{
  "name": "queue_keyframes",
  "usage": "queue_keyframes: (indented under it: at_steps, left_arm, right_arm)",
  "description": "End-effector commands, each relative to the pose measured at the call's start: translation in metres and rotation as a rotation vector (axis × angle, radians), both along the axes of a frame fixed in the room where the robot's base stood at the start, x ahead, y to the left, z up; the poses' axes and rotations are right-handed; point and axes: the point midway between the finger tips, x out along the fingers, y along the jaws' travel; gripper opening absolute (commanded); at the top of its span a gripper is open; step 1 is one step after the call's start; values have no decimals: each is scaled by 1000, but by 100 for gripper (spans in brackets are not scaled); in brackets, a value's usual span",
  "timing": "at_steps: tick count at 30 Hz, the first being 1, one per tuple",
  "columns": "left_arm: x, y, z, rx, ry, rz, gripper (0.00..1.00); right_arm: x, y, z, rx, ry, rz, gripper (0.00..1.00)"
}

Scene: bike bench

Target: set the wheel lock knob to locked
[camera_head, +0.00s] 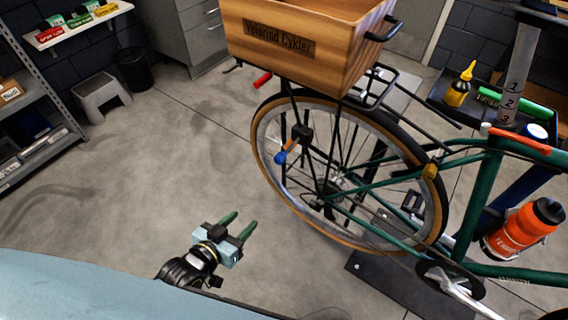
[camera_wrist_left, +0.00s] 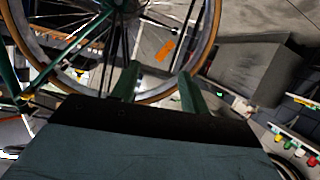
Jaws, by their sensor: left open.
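A black housing (camera_head: 302,132) with an orange lever ending in a blue tip (camera_head: 281,157) sits at the left side of the bike's rear wheel (camera_head: 257,150); it may be the wheel lock knob, but I cannot read its setting. My left gripper (camera_head: 239,224) is open and empty, low and to the left of the wheel, apart from it. In the left wrist view its two green fingers (camera_wrist_left: 157,88) stand apart with the wheel rim (camera_wrist_left: 205,45) behind them. An orange mark (camera_wrist_left: 165,48) shows there on a grey surface; I cannot tell what it is. My right gripper is not in view.
A wooden crate (camera_head: 290,45) sits on the rack above the wheel, with a red grip (camera_head: 262,80) below its left side. An orange bottle (camera_head: 522,228) is on the green frame (camera_head: 480,190). A grey stool (camera_head: 101,90) stands back left. Floor left of the wheel is clear.

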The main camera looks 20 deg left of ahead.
Motion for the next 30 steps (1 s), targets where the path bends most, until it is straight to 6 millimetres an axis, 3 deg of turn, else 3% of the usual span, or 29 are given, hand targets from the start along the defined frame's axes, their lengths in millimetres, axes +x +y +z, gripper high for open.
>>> queue_keyframes:
  at_steps: [3, 6, 9, 17, 30]
  left_arm:
    - [11, -14, 58, -74, -155, -31, 45]
    - [12, -22, 96, -120, -243, -51, 45]
    - [11, -27, 120, -148, -294, -63, 45]
    - [29, -35, 132, -162, -321, -69, 45]
    - [109, -64, 131, -161, -320, -68, 45]
  right_arm:
    - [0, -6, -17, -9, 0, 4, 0]
    - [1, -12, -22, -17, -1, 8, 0]
    - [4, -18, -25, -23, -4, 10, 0]
    - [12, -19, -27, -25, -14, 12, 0]
    - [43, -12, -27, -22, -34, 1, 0]
